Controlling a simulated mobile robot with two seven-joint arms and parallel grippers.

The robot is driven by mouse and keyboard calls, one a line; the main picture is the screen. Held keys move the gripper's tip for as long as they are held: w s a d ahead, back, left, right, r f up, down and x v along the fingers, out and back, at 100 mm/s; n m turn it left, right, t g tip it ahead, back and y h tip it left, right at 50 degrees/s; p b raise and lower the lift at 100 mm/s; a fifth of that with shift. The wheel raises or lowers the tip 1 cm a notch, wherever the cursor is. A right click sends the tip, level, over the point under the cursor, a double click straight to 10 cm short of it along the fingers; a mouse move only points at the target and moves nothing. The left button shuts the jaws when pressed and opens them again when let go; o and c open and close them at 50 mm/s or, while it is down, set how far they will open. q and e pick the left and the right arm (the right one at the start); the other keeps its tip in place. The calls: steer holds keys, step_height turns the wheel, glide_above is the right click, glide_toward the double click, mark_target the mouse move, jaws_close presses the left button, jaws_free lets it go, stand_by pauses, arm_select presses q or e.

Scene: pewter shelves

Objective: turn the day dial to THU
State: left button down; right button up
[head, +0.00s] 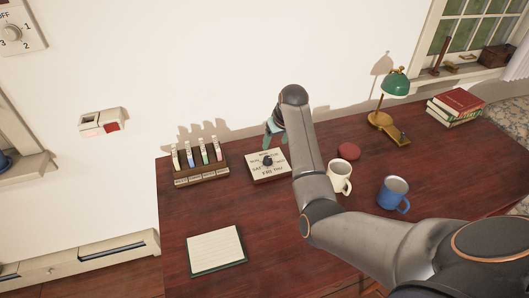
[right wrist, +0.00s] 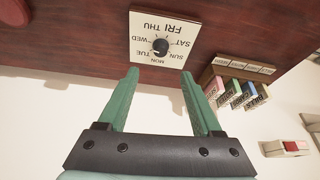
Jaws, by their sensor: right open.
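The day dial (head: 255,176) is a cream square block on the red-brown desk, with a black round knob (head: 267,161) at its centre. In the right wrist view the dial (right wrist: 141,20) appears upside down, its day names ringing the knob (right wrist: 160,46); THU and FRI are at the top, MON at the bottom. I cannot tell which day the knob points to. My right gripper (right wrist: 160,74) has two green fingers, open and empty, short of the knob and apart from it. In the head view the gripper (head: 272,133) is just behind the dial, partly hidden by my arm. My left gripper is out of view.
A wooden rack (head: 202,175) with several coloured pieces stands left of the dial. A cream mug (head: 341,178), a blue mug (head: 393,193), a dark red round object (head: 348,151) and a green lamp (head: 396,84) are to the right. A notepad (head: 215,249) lies in front.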

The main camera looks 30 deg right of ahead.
mark_target(268, 158)
steer(key=b+x, duration=0.2)
steer(key=x, duration=0.8)
steer(key=shift+w+f+b, duration=0.2)
steer(key=shift+f+b, duration=0.1)
steer(key=shift+b, duration=0.05)
steer(key=shift+w+d+f+b, duration=0.1)
steer(key=shift+w+f+b, duration=0.3)
steer(key=shift+f, duration=0.25)
jaws_close()
